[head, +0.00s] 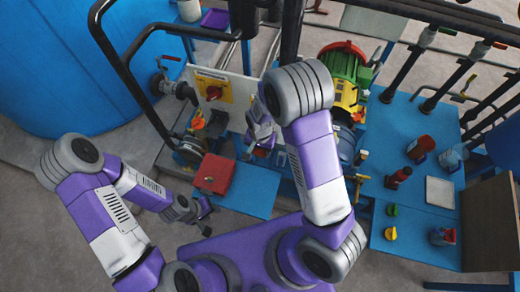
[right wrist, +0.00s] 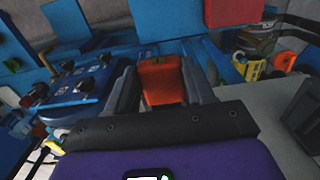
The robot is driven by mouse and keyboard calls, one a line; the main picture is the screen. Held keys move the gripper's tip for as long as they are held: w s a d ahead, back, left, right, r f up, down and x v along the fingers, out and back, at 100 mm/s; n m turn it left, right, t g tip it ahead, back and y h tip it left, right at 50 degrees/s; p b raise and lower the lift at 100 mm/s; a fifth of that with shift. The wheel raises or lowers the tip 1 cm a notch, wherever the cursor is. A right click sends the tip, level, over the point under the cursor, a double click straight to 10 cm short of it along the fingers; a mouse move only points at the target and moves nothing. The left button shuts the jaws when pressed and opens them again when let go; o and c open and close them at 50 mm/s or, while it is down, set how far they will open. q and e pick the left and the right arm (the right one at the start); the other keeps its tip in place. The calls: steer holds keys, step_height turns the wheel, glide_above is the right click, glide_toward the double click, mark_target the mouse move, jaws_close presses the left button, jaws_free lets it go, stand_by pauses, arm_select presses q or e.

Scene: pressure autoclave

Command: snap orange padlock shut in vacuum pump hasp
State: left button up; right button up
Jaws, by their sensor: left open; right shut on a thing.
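The orange padlock (right wrist: 161,82) is between the two dark fingers of my right gripper (right wrist: 163,90) in the right wrist view. The fingers are shut on its body from both sides. Its shackle cannot be made out. I cannot clearly pick out the vacuum pump hasp in either view.
A panel with a yellow plate and red knob (head: 213,92) stands behind my grippers. A red box (head: 214,174) is left of my right gripper. A green and yellow motor (head: 343,75) is behind my right arm. Bottles and a white tray (head: 440,192) occupy the right-hand blue table.

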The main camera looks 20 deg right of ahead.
mark_target(260, 152)
steer(key=o, duration=1.3)
steer(key=shift+r, duration=0.1)
step_height(260, 152, up, 8)
steer(key=shift+f, duration=0.25)
steer(key=s+a+f+n+y, duration=0.3)
steer(key=s+f+n+y, duration=0.1)
steer(key=s+f, duration=1.15)
step_height(260, 152, down, 13)
steer(key=w+b, duration=0.1)
steer(key=b, duration=1)
steer(key=shift+a+t+b, duration=0.3)
steer(key=shift+b, duration=0.1)
